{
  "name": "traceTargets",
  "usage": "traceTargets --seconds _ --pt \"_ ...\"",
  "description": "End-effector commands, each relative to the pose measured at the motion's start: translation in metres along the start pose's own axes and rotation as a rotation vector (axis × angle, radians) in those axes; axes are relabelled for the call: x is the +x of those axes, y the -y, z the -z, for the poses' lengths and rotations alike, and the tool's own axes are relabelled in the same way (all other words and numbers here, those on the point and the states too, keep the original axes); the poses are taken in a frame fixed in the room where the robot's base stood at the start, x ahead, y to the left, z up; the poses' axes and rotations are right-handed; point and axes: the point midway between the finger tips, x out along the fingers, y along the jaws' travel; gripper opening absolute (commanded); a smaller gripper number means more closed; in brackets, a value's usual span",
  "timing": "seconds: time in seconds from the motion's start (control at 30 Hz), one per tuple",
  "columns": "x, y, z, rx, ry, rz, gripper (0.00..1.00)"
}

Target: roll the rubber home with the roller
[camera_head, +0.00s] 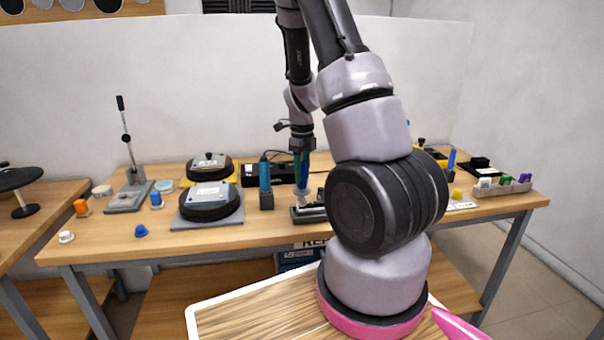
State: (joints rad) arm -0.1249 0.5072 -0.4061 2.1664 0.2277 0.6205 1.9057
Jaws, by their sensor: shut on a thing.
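My gripper (301,152) is over the middle of the wooden bench, pointing down. It is shut on an upright tool with a blue handle (302,175), which looks like the roller. The tool's lower end is just above or touching a low grey metal block (307,214); I cannot tell which. The rubber is too small or hidden to make out, and my own arm covers the bench to the right of the block.
A blue-green cylinder (265,174) in a dark stand is close left of my gripper. Two round black pads (209,202) on plates and a lever press (131,190) are farther left. A grey rack (503,187) with coloured pieces is at the right. The front bench edge is mostly clear.

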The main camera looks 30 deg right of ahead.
Motion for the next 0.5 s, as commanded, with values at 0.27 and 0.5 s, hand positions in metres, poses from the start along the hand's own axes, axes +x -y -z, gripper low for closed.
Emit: traceTargets --seconds 0.27,0.5 --pt "0.001 0.004 0.004 0.002 -0.001 -0.001 0.0" --pt "0.003 0.013 0.014 0.002 -0.002 -0.001 0.0"
